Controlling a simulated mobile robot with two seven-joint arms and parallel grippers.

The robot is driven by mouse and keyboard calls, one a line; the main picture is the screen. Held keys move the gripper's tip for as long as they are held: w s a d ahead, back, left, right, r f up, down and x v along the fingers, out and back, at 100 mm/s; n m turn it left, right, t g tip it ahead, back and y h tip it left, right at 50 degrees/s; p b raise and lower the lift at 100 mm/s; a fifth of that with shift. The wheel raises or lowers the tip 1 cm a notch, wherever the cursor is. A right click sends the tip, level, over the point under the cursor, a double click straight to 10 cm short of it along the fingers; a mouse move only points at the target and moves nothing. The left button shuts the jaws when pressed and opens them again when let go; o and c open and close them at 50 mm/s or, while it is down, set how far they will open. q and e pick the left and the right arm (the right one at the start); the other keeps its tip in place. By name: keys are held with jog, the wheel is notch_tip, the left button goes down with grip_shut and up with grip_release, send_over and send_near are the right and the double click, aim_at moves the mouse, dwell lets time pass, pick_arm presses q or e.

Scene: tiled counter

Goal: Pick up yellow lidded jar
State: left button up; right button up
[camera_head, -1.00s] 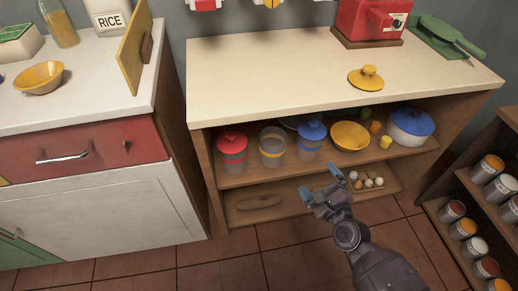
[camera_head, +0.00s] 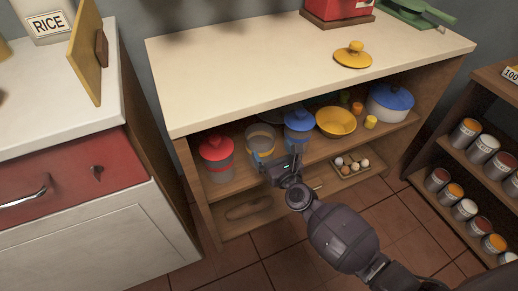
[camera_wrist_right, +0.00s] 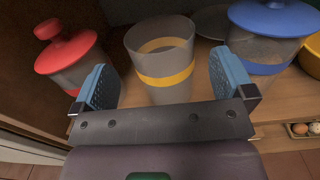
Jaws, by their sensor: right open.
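The yellow-banded jar (camera_head: 261,133) stands upright on the upper shelf under the counter, its top open with no lid on it. A yellow lid (camera_head: 352,55) with a knob lies on the countertop. My right gripper (camera_head: 276,160) is open in front of the jar. In the right wrist view the jar (camera_wrist_right: 162,62) shows between the two blue-padded fingers, with a gap to each; I cannot tell whether the fingertips reach past its near side. Its lower part is partly hidden by the gripper in the head view. My left gripper is not in view.
A red-lidded jar (camera_head: 217,157) stands close left of it, a blue-lidded jar (camera_head: 298,125) close right. A yellow bowl (camera_head: 336,121) and a blue-lidded pot (camera_head: 389,102) stand further right. The countertop edge (camera_head: 320,88) overhangs the shelf. Eggs (camera_head: 351,164) sit below.

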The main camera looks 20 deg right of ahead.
aim_at(267, 147)
jog(key=shift+w+a+f+b, duration=0.1)
jog(key=shift+w+f+b, duration=0.05)
jog(key=shift+w, duration=0.75)
jog(key=shift+w+a+f+b, duration=0.1)
jog(key=shift+w+f+b, duration=0.1)
jog(key=shift+w, duration=0.7)
jog(key=shift+w+f+b, duration=0.1)
jog(key=shift+w+b, duration=0.05)
jog(key=shift+w, duration=0.75)
jog(key=shift+w+r, duration=0.1)
jog(key=shift+w, duration=0.55)
jog(key=c, duration=1.1)
jog(key=shift+c, duration=0.5)
jog(key=shift+r, duration=0.1)
